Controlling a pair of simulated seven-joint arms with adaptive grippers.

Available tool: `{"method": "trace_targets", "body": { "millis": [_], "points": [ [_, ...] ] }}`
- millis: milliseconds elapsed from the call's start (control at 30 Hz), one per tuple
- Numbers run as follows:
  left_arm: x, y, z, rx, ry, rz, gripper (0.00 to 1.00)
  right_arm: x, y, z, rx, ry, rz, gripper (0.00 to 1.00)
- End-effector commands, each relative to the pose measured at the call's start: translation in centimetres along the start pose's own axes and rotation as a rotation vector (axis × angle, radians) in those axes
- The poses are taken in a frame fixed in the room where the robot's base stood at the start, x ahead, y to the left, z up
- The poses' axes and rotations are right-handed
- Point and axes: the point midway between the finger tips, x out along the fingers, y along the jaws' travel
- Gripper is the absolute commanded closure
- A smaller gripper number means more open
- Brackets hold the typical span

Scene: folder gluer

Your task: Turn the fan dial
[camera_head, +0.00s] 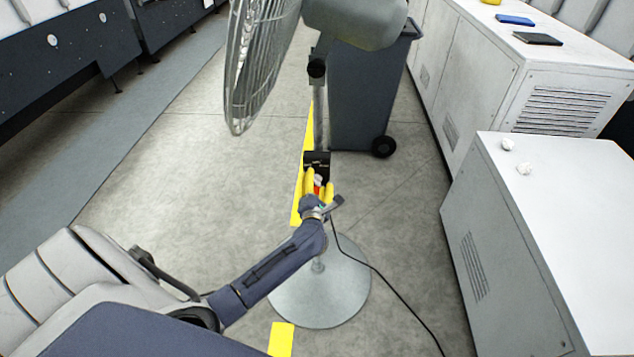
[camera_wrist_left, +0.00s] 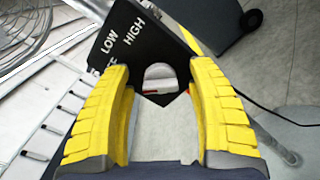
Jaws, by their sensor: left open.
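The standing fan (camera_head: 262,60) has a wire cage and a pole on a round grey base (camera_head: 322,290). A black control box (camera_head: 317,158) sits on the pole. In the left wrist view the box (camera_wrist_left: 125,38) reads LOW and HIGH, with another label partly hidden by a finger. My left gripper (camera_head: 319,186), with yellow fingers, is open at the box. In the left wrist view its fingertips (camera_wrist_left: 160,66) stand on either side of the dial, with visible gaps. My right gripper is not in view.
A dark wheeled bin (camera_head: 365,100) stands behind the fan. A black cable (camera_head: 395,290) runs over the floor from the fan. The floor left of the fan is clear.

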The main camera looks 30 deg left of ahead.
Motion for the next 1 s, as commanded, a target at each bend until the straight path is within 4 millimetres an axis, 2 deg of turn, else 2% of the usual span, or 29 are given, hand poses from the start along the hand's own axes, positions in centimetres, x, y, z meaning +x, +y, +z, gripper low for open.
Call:
{"method": "trace_targets", "body": {
  "millis": [267,767,1000],
  "points": [
    [0.03,0.00,-0.01,0.000,0.000,0.000,0.41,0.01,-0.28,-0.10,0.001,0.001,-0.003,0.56],
    [0.01,0.01,0.07,0.000,-0.001,0.000,0.99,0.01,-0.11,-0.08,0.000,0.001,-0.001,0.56],
    [0.06,0.06,0.24,0.000,-0.005,0.001,1.00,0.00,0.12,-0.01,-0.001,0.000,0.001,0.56]
  ]
}}
